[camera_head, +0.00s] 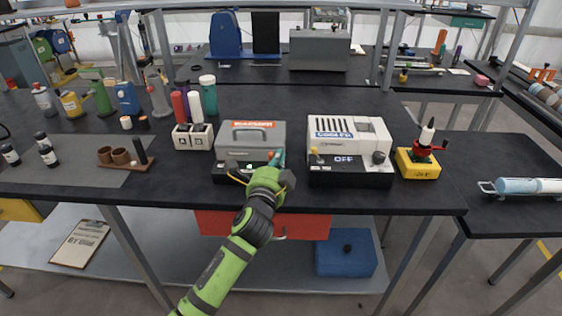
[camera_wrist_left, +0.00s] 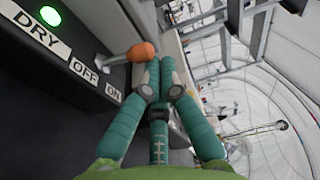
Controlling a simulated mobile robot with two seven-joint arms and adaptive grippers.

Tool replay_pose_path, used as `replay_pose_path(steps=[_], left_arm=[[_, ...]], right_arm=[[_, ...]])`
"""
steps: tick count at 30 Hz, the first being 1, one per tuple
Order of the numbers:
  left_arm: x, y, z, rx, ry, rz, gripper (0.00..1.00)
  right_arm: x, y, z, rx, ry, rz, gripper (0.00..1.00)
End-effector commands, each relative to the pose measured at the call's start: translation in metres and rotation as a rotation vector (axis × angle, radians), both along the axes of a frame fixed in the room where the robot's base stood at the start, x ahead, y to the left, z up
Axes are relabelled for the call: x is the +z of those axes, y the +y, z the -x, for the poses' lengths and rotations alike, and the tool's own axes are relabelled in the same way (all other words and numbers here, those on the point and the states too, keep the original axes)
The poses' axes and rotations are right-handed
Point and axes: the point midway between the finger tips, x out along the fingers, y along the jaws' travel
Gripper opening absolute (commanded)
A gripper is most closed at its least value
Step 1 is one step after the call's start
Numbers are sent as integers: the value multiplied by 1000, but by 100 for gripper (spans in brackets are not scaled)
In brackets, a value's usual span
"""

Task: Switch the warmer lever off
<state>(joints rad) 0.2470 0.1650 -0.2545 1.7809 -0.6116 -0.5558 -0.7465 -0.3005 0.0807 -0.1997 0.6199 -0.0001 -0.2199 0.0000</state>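The warmer is a grey box (camera_head: 238,137) with an orange label and a black front base, on the bench in the head view. In the left wrist view its black panel (camera_wrist_left: 60,82) shows a lit green lamp (camera_wrist_left: 50,15) and the labels DRY, OFF and ON. The lever (camera_wrist_left: 140,52) has a metal stem and an orange knob, and sticks out beside the OFF and ON labels. My left gripper (camera_head: 278,160) is at the right front of the warmer. Its teal fingertips (camera_wrist_left: 160,70) are together, empty, right beside the knob; I cannot tell whether they touch it. My right gripper is not in view.
A white device (camera_head: 350,132) with a display reading OFF and its own yellow lever stands right of the warmer. A yellow box with a red knob (camera_head: 418,163) is farther right. Bottles and a twin-socket block (camera_head: 193,136) stand left. The bench front edge is close.

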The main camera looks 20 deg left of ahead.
Motion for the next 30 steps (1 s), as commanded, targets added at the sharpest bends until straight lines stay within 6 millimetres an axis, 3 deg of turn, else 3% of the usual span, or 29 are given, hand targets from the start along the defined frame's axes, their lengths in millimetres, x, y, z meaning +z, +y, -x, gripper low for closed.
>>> replay_pose_path(steps=[30], left_arm=[[5, 19, 6, 2, -109, 385, 0]], right_arm=[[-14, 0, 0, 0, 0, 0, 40]])
